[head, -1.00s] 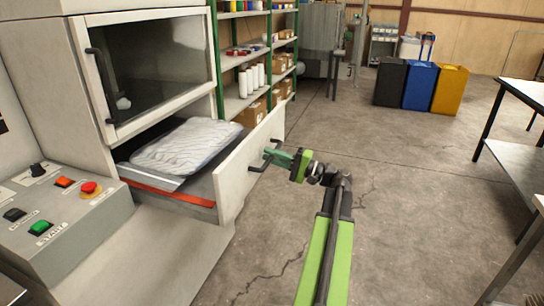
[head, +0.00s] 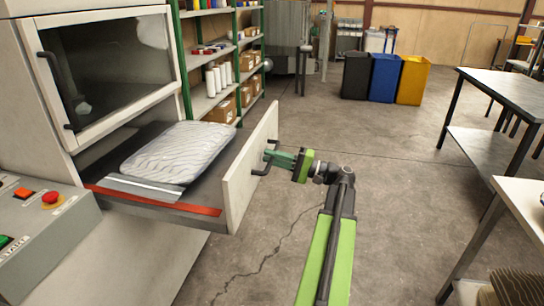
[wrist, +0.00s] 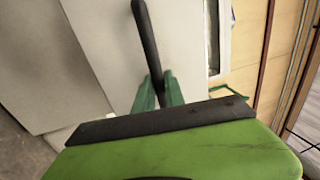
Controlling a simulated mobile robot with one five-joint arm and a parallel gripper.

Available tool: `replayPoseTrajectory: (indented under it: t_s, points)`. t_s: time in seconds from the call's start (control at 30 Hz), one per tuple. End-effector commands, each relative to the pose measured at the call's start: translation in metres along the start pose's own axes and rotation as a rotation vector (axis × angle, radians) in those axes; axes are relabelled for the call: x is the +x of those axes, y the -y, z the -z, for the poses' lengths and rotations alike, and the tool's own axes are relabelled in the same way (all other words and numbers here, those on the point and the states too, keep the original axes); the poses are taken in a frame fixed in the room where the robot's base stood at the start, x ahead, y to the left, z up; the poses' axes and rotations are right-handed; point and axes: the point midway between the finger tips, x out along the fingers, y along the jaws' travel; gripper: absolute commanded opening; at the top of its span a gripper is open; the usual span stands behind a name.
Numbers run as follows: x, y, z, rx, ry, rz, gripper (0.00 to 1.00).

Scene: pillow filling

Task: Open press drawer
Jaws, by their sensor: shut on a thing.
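The press drawer (head: 250,172) is pulled out from the press below its windowed door (head: 105,70). A pale, quilted pillow (head: 178,152) lies on the drawer's dark tray, behind a red strip at the tray's edge. My green gripper (head: 272,160) is at the outer side of the drawer's front panel, shut on the black drawer handle (head: 262,164). In the wrist view the dark handle bar (wrist: 147,45) runs down between my two green fingers against the pale panel.
A control panel (head: 40,225) with red, orange and green buttons stands at the lower left. Shelves (head: 215,75) stand behind the drawer. Black, blue and yellow bins (head: 385,78) stand farther back. Tables (head: 510,90) stand at the right. The floor between is clear.

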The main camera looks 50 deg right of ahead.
Motion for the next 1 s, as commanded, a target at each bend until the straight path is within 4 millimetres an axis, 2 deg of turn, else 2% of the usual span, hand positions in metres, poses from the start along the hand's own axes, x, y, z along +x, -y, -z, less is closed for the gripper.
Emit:
replayPoseTrajectory:
  t_s: [0.1, 0.13, 0.3, 0.63, 0.77, 1.0]
  points:
    - [0.002, 0.001, 0.003, 0.0, -0.007, 0.005, 0.0]
    - [0.002, 0.001, 0.002, 0.0, -0.007, 0.005, 0.16]
    - [0.004, 0.001, 0.001, 0.001, -0.002, 0.004, 0.35]
    - [0.001, -0.001, 0.0, 0.001, 0.001, 0.002, 0.35]
    - [-0.021, -0.002, 0.001, 0.0, -0.001, 0.002, 0.35]
    - [-0.088, -0.004, 0.002, 0.0, -0.002, 0.003, 0.35]
